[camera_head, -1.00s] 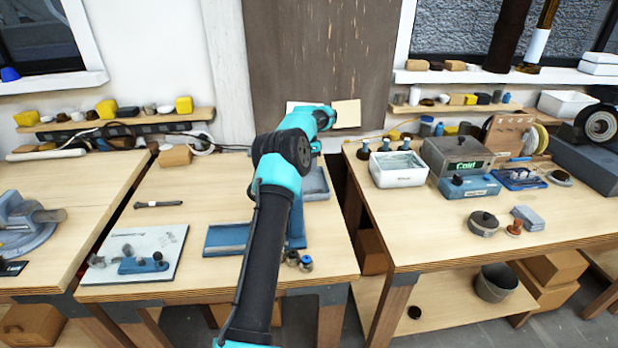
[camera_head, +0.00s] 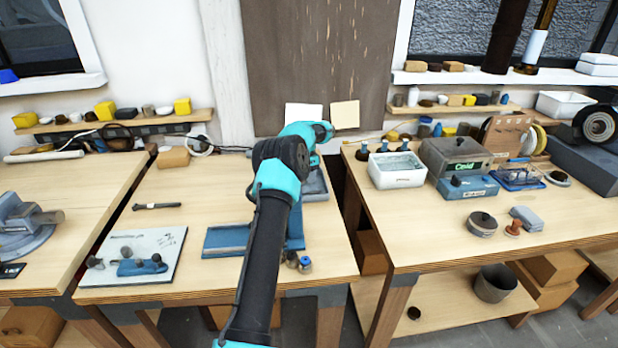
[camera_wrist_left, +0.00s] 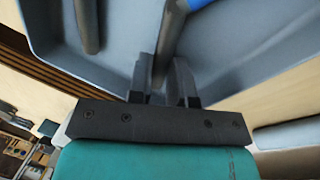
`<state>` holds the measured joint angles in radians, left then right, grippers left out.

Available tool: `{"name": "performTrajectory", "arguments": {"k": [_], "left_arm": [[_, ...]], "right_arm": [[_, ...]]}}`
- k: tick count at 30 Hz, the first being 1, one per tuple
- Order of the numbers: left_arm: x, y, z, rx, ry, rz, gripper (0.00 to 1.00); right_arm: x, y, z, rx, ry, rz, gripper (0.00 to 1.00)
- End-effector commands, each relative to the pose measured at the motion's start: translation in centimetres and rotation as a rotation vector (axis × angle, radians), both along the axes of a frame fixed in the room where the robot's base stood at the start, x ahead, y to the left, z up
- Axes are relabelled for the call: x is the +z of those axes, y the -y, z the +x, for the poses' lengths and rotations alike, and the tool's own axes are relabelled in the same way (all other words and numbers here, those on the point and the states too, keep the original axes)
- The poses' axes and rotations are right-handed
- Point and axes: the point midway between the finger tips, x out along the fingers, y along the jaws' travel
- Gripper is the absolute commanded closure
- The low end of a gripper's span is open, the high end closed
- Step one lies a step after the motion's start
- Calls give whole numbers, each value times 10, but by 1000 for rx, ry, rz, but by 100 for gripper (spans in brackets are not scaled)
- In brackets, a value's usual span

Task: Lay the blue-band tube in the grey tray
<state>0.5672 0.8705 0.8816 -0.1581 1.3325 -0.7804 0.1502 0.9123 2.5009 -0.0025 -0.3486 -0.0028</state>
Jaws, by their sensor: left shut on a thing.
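In the left wrist view my left gripper (camera_wrist_left: 165,85) is shut on a grey tube (camera_wrist_left: 170,40) with a blue band (camera_wrist_left: 198,3) at the top edge of the picture. The tube is over the grey tray (camera_wrist_left: 250,45); I cannot tell whether it touches the tray floor. A second dark grey tube (camera_wrist_left: 87,25) lies in the tray, to the left. In the head view the grey tray (camera_head: 317,187) is partly hidden behind my left arm. My left gripper (camera_head: 315,160) is mostly hidden behind its wrist there. My right gripper is not in view.
A blue-rimmed tray (camera_head: 225,240) lies nearer on the same bench. A pale board (camera_head: 150,240) with small parts is at the left. A gap separates this bench from the right bench (camera_head: 420,225), which holds a white box (camera_head: 397,170) and a grey case (camera_head: 455,155).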

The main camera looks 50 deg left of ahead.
Motion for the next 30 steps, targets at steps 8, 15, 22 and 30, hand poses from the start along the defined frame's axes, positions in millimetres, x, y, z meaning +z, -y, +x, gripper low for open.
{"name": "performTrajectory", "arguments": {"k": [8, 15, 22, 30], "left_arm": [[-2, 0, 0, 0, 0, 0, 68], [-2, 0, 0, 0, 0, 0, 55], [1, 0, 0, 0, 0, 0, 55], [29, -6, 2, 0, 3, 2, 55]], "right_arm": [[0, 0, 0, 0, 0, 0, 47], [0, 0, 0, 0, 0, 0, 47], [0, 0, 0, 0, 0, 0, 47], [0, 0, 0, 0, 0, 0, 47]]}}
